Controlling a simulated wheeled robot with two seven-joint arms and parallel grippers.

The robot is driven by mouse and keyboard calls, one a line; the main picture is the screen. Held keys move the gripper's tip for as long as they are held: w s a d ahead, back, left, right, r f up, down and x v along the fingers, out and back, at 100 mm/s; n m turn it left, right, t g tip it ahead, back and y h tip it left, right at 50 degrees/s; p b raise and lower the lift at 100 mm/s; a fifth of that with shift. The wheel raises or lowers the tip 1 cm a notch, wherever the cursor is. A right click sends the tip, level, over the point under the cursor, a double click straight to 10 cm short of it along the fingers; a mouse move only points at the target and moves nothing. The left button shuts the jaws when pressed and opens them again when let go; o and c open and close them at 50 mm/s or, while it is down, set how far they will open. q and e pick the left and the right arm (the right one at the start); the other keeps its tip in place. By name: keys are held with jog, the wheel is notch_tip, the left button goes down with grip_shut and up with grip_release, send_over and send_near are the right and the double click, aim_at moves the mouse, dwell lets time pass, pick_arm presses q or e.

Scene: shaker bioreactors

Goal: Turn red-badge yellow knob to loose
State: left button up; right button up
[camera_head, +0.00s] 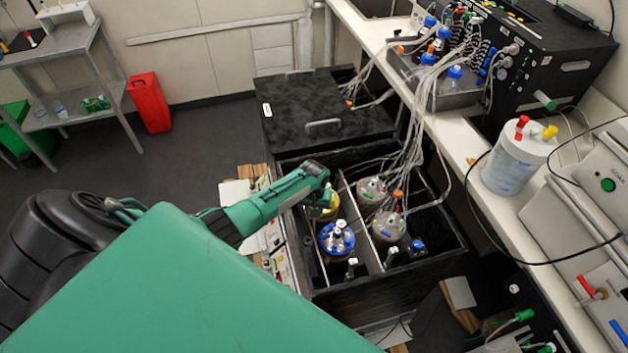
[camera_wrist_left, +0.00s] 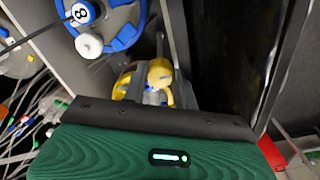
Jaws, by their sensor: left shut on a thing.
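The yellow-topped vessel (camera_head: 326,211) stands in the back left of the open black shaker box, partly hidden under my left gripper (camera_head: 324,190). In the left wrist view the yellow knob (camera_wrist_left: 160,72) sits between the fingers of my left gripper (camera_wrist_left: 152,84), which is shut on it. The yellow ring of the lid (camera_wrist_left: 123,82) shows beside the fingers. No red badge can be made out; the gripper covers part of the lid. My right gripper is not in view.
Clear vessels (camera_head: 387,226) with tubing are in the right compartment. The box wall (camera_head: 375,295) and a closed black lid (camera_head: 325,110) border the space.

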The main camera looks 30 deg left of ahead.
pick_arm(q)
jog(key=shift+r, duration=0.1)
jog(key=o, duration=1)
jog(key=shift+c, duration=0.2)
notch_tip(320, 180, up, 14)
jog(key=b, duration=0.2)
jog(key=shift+f, duration=0.2)
